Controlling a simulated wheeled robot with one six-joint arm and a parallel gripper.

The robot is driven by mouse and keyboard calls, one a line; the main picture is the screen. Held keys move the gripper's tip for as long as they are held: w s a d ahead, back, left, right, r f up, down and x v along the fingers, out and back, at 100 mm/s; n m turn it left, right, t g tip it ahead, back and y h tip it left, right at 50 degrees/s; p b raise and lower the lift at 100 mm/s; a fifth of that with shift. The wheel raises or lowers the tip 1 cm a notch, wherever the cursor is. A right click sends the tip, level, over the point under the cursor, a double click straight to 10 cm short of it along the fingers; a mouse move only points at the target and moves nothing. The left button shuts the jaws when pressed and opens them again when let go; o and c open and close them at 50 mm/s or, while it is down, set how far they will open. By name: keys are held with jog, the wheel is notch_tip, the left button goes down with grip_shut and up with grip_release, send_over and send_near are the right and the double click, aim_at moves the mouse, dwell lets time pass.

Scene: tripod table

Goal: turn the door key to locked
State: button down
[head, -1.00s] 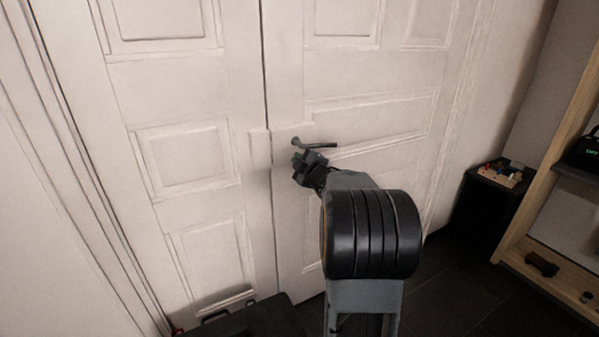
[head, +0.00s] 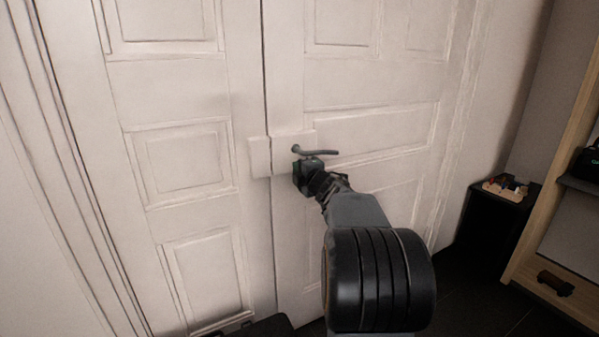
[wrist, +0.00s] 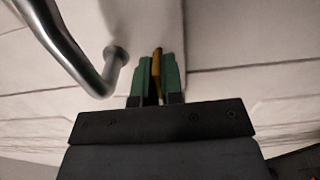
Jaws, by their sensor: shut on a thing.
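The white door (head: 370,130) stands in front of me, with a lock plate (head: 281,151) at the edge of its leaf. A grey lever handle (head: 318,152) sticks out from the plate; it also shows large in the wrist view (wrist: 68,50). My gripper (head: 300,172) is at the plate just below the handle. In the wrist view its green fingers (wrist: 156,80) are shut on a brass-coloured key (wrist: 157,65), to the right of the handle's round base. The key's far end and the keyhole are hidden, and the key is hidden in the head view.
The handle's bar passes close beside my fingers. A black stand (head: 489,210) with small items on top is at the right, next to a wooden shelf (head: 530,240). A dark object (head: 262,328) lies low at the bottom edge.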

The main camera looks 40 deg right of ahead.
dwell(0.3)
jog(key=c, duration=1.3)
grip_release()
jog(key=shift+s, duration=0.1)
jog(key=shift+s+a+p, duration=0.3)
jog(key=shift+s+p, duration=0.15)
jog(key=shift+s, duration=1.8)
jog(key=shift+s+a+p, duration=0.35)
jog(key=shift+s+p, duration=0.05)
jog(key=shift+s, duration=1.85)
jog(key=shift+s+a+p, duration=0.3)
jog(key=shift+s+p, duration=0.15)
jog(key=shift+s, duration=1.8)
